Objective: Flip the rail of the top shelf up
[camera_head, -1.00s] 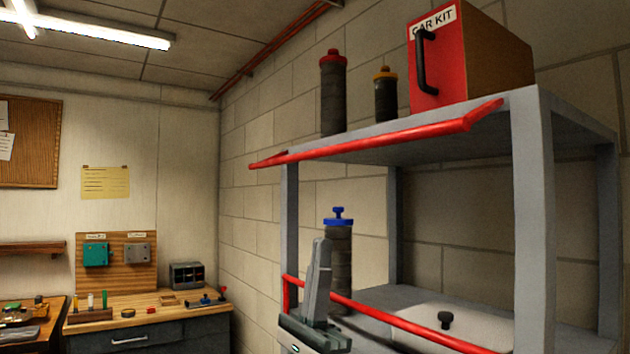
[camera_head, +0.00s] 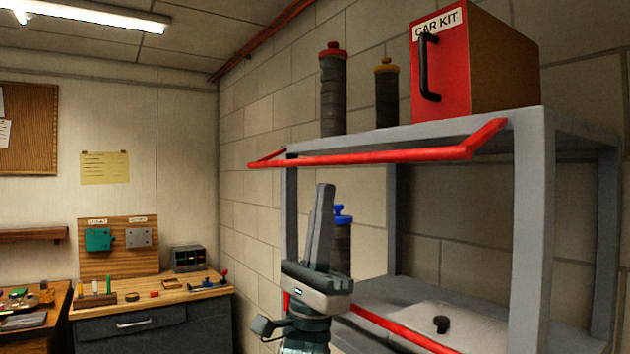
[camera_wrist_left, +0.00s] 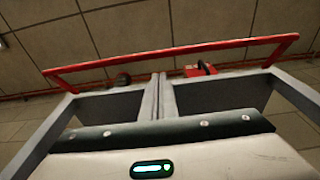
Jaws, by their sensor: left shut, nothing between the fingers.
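The red rail (camera_head: 385,157) of the top shelf (camera_head: 450,127) juts out in front of the shelf's front edge, at about shelf height, in the head view. In the left wrist view the rail (camera_wrist_left: 190,50) crosses above my fingers. My left gripper (camera_head: 323,190) points upward, shut and empty, below the rail and in front of the shelf unit. A gap shows between its fingertips and the rail in the head view. In the left wrist view the two fingers (camera_wrist_left: 159,80) stand together. My right gripper is not in view.
On the top shelf stand a red-capped bottle (camera_head: 333,90), a yellow-capped bottle (camera_head: 386,95) and a red CAR KIT box (camera_head: 470,62). The lower shelf has its own red rail (camera_head: 400,332), a blue-capped bottle (camera_head: 341,240) and a pale lidded case (camera_head: 425,318).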

